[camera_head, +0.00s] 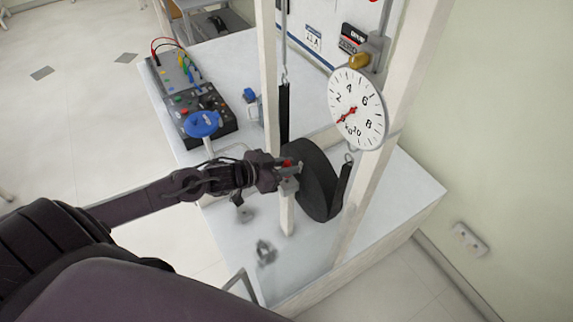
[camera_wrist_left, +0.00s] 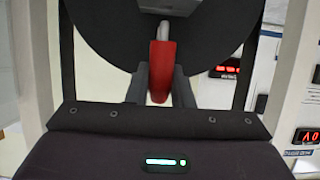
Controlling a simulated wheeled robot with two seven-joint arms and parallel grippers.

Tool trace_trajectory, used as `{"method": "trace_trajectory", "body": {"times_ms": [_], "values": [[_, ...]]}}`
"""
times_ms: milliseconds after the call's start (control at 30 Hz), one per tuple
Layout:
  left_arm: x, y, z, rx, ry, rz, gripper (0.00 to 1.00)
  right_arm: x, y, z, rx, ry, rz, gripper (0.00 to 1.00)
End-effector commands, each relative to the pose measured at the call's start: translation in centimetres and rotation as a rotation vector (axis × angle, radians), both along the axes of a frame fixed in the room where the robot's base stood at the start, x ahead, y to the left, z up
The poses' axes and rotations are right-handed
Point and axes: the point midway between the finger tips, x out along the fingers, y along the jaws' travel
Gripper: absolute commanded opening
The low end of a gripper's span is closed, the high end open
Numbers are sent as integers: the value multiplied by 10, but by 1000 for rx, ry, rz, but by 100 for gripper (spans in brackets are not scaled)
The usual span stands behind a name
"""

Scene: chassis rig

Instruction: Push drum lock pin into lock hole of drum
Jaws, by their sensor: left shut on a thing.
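The drum (camera_head: 317,180) is a large black disc between the pale uprights of the rig, with a dark belt around it. My left gripper (camera_head: 287,171) is shut on the red drum lock pin (camera_head: 288,162) at the left side of the drum. In the left wrist view the red pin (camera_wrist_left: 161,72) sits between the two grey fingers of my left gripper (camera_wrist_left: 160,88). Its pale metal tip points at the dark drum (camera_wrist_left: 110,35). The lock hole is hidden, and I cannot tell how deep the tip is. My right gripper is not in view.
A round dial gauge (camera_head: 357,109) hangs above the drum. Pale posts (camera_head: 386,130) frame the drum. The white tabletop (camera_head: 400,200) is clear at right.

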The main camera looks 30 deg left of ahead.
Motion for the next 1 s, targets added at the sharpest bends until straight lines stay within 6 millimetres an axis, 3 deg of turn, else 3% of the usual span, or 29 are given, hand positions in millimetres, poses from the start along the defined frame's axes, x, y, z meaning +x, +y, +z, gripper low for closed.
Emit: {"method": "trace_trajectory", "body": {"times_ms": [1000], "values": [[0,0,-23,0,0,0,0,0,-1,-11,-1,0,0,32]]}}
